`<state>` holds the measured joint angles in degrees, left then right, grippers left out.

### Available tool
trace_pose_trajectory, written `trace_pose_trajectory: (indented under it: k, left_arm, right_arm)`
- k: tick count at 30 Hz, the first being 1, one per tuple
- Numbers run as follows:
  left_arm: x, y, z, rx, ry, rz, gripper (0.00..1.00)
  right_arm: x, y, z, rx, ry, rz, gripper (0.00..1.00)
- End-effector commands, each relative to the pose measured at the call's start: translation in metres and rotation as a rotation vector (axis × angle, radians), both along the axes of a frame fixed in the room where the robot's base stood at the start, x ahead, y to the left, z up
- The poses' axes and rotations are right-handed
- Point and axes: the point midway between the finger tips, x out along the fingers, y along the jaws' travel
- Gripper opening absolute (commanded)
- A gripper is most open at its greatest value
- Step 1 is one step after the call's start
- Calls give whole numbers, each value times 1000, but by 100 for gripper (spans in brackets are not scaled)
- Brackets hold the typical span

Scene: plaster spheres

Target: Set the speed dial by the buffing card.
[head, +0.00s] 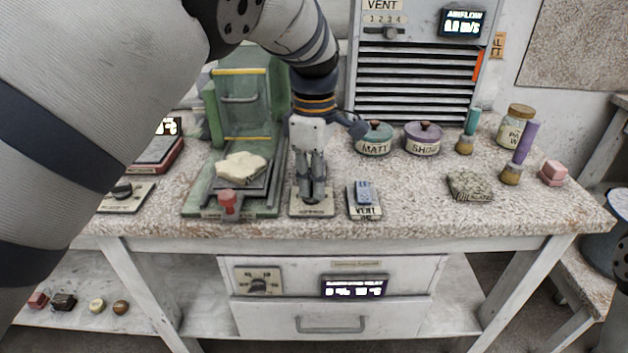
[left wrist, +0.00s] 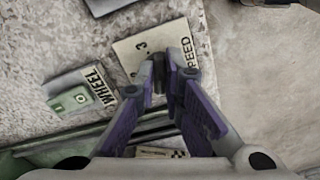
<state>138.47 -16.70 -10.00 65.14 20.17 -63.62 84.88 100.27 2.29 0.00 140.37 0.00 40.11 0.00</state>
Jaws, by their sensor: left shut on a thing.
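My left gripper (head: 313,196) points down over the speed dial's plate (head: 325,209) at the bench's front edge, just right of the green machine. In the left wrist view, the gripper (left wrist: 160,88) is shut on the dark speed dial knob (left wrist: 159,72). Its pale plate (left wrist: 135,45) shows the word SPEED, partly covered, and a 0 and a 3. The fingers hide the other marks and where the knob points. I cannot make out a buffing card in either view. My right gripper is not in view.
The green machine (head: 235,110) holds a cream pad (head: 241,167) close on the left. A blue VENT switch (head: 364,193) stands close on the right. A WHEEL switch (left wrist: 75,98) is behind the dial. Pots (head: 374,139) and a grey block (head: 470,186) lie further right.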

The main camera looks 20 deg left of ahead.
Motion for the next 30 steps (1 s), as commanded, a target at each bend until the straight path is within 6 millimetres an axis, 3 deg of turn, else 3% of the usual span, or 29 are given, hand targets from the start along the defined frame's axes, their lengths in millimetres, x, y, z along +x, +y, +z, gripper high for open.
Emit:
trace_pose_trajectory:
  k: [10,11,13,22,26,30]
  left_arm:
    - [0,1,-1,0,2,4,0]
    - [0,1,-1,0,2,4,16]
    - [0,1,-1,0,2,4,29]
    - [0,0,2,0,0,2,29]
    - [1,0,23,0,-4,2,29]
    - [1,0,63,-1,-5,2,29]
  right_arm:
    - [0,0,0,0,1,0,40]
    - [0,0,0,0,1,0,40]
    - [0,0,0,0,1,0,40]
    - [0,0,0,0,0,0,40]
    - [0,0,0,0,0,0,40]
    - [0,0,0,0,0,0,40]
